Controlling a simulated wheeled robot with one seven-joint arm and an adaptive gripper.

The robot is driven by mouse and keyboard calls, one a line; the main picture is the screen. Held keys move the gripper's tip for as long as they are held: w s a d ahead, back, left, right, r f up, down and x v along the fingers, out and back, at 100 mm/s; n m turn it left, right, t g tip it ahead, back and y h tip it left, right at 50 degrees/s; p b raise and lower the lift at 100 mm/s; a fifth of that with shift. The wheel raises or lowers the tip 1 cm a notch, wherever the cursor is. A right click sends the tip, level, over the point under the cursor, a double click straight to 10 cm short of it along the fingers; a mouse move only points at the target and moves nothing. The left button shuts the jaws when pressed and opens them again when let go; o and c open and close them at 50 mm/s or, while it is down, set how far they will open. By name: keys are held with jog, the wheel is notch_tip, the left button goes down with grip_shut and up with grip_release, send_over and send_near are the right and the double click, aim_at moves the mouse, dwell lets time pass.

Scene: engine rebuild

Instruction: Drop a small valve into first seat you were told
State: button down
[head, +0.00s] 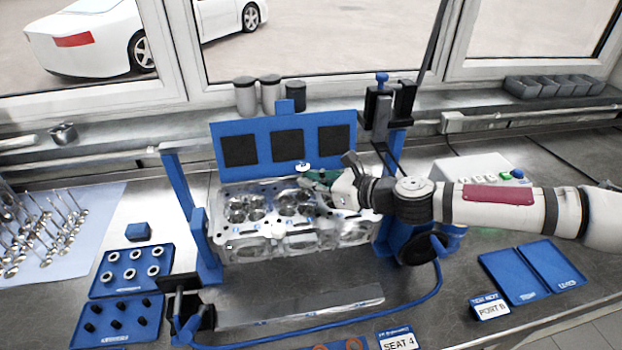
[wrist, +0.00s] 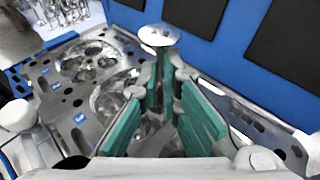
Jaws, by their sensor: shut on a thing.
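My gripper (head: 312,178) is over the back middle of the metal cylinder head (head: 290,243), in the blue stand. Its green finger pads are shut on a small valve (head: 303,166). In the wrist view the valve's round shiny head (wrist: 158,36) stands up above my gripper (wrist: 160,85), and its stem goes down between the pads. The lower stem is hidden. Two chambers with round seats (head: 245,208) show in the left and middle of the cylinder head. They also show in the wrist view (wrist: 88,62). My gripper and arm partly hide the right side. A card (head: 397,343) reads "SEAT 4".
A blue panel (head: 232,128) with dark squares stands close behind the cylinder head. Loose valves (head: 50,225) stand at the far left. Blue trays with rings (head: 110,288) and dark parts (head: 95,336) lie at front left.

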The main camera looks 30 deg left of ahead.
aim_at(312, 200)
jog(key=shift+f, duration=1.4)
jog(key=c, duration=1.8)
grip_release()
jog(key=shift+o, duration=0.5)
jog(key=shift+f, duration=0.1)
jog(key=shift+w+d, duration=0.1)
jog(key=shift+d, duration=0.05)
